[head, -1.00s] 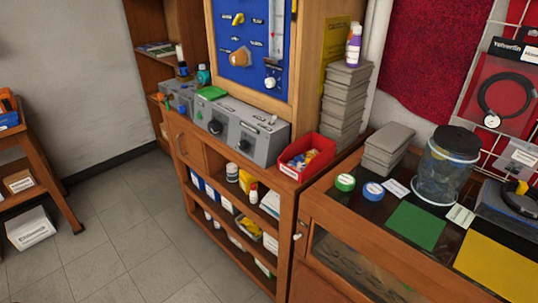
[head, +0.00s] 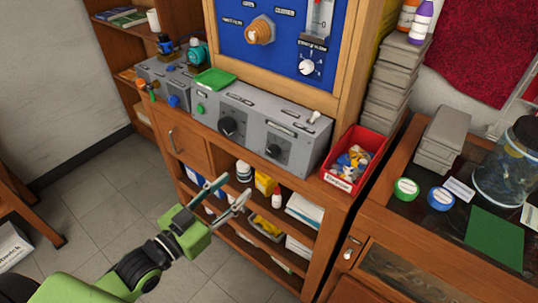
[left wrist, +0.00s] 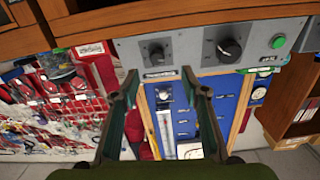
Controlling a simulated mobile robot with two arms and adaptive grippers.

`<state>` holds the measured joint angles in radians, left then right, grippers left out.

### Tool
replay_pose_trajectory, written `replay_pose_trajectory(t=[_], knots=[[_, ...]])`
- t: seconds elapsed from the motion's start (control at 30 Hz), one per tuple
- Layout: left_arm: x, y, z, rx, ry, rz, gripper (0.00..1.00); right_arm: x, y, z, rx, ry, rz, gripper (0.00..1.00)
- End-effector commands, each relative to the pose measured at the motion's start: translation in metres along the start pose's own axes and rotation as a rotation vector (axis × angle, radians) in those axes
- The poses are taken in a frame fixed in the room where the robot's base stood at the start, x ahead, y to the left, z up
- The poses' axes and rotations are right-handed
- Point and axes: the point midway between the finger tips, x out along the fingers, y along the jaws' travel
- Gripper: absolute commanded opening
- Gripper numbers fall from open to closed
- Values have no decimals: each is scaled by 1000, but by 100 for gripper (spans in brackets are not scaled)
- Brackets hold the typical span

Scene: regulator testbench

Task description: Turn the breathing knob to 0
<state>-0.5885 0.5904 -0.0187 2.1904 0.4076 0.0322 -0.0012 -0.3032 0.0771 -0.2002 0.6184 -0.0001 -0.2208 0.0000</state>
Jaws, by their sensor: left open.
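A grey control box (head: 255,124) stands on the wooden cabinet. It has a left black knob (head: 229,125) and a right black knob (head: 274,151). The labels are too small to read, so I cannot tell which is the breathing knob. My left gripper (head: 233,189) is open and empty, in front of the cabinet and below the box, apart from both knobs. The left wrist view shows the scene upside down, with the box's two knobs (left wrist: 156,53) (left wrist: 229,48) beyond the open fingers (left wrist: 160,74). My right gripper is not in view.
A blue panel (head: 236,48) with a white dial (head: 306,67) rises behind the box. A red bin (head: 338,183) stands to its right. A green tray (head: 214,78) rests at the box's left end. Open shelves lie below.

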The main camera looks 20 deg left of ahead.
Motion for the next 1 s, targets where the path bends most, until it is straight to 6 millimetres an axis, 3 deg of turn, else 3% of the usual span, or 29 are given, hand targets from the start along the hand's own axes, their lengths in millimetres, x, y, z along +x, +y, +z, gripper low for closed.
replay_pose_trajectory(t=[0.1,0.27,0.8,1.0], knots=[[2,6,-16,1,27,15,41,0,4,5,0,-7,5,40],[15,5,-18,0,32,14,41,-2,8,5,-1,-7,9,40],[103,6,-20,-1,30,13,41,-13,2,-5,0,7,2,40],[127,7,-20,-1,29,14,41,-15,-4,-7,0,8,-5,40]])
